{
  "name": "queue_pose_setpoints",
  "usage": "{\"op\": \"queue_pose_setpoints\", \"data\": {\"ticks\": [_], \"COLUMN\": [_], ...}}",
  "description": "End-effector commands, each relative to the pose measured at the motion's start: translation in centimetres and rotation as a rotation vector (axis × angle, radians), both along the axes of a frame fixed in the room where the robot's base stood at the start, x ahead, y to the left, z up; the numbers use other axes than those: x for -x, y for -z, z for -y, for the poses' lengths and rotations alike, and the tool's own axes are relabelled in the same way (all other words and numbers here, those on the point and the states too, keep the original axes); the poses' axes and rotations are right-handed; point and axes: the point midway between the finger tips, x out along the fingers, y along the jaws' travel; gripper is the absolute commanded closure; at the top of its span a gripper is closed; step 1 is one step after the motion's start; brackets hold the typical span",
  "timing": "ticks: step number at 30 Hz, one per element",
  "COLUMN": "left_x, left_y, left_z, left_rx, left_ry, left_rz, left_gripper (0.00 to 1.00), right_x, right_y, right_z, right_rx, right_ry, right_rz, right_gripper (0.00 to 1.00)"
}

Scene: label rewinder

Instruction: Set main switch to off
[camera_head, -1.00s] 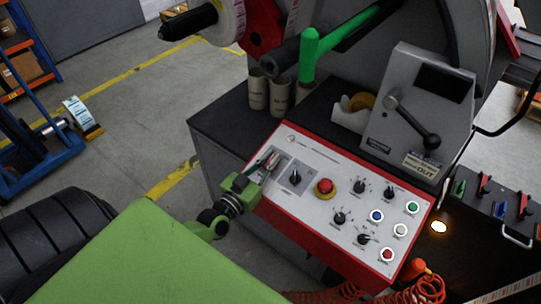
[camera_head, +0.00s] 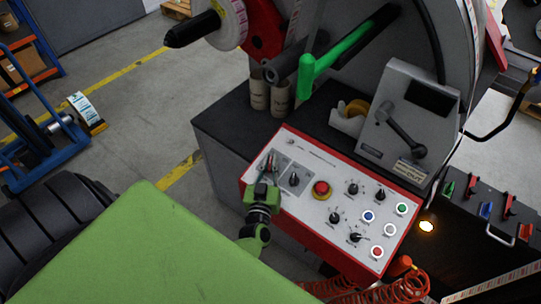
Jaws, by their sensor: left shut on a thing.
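The control panel (camera_head: 312,160) is a white sloped plate with a red frame. The main switch (camera_head: 269,164) appears to be the small reddish handle at the panel's left end. My left gripper (camera_head: 268,172) reaches it from below with its fingers shut around it. The fingers hide most of the handle, so its exact angle cannot be told. A black rotary knob (camera_head: 294,180) sits just right of the gripper, apart from it. My right gripper is out of view.
A red emergency button (camera_head: 320,189), several black knobs and coloured buttons fill the rest of the panel. A tape dispenser (camera_head: 347,118) and cardboard cores (camera_head: 259,92) stand behind. A coiled orange hose (camera_head: 395,289) hangs below.

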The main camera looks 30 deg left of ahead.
Motion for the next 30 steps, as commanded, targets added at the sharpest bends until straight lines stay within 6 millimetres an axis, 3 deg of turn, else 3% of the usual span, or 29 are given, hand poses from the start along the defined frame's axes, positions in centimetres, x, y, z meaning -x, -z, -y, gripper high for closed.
{"op": "queue_pose_setpoints", "data": {"ticks": [13, 15, 16, 30], "left_x": [-0.03, -0.03, -0.03, -0.01], "left_y": [-0.07, -0.08, -0.07, -0.01], "left_z": [-0.06, -0.06, -0.06, -0.05], "left_rx": [0.002, 0.002, 0.002, 0.002], "left_ry": [-0.01, -0.01, -0.01, -0.009], "left_rz": [0.003, 0.003, 0.003, 0.0], "left_gripper": [1.0, 0.76, 0.74, 0.74], "right_x": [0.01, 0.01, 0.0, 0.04], "right_y": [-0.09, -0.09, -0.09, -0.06], "right_z": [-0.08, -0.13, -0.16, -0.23], "right_rx": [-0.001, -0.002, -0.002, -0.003], "right_ry": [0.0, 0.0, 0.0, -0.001], "right_rz": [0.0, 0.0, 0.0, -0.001], "right_gripper": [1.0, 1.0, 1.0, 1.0]}}
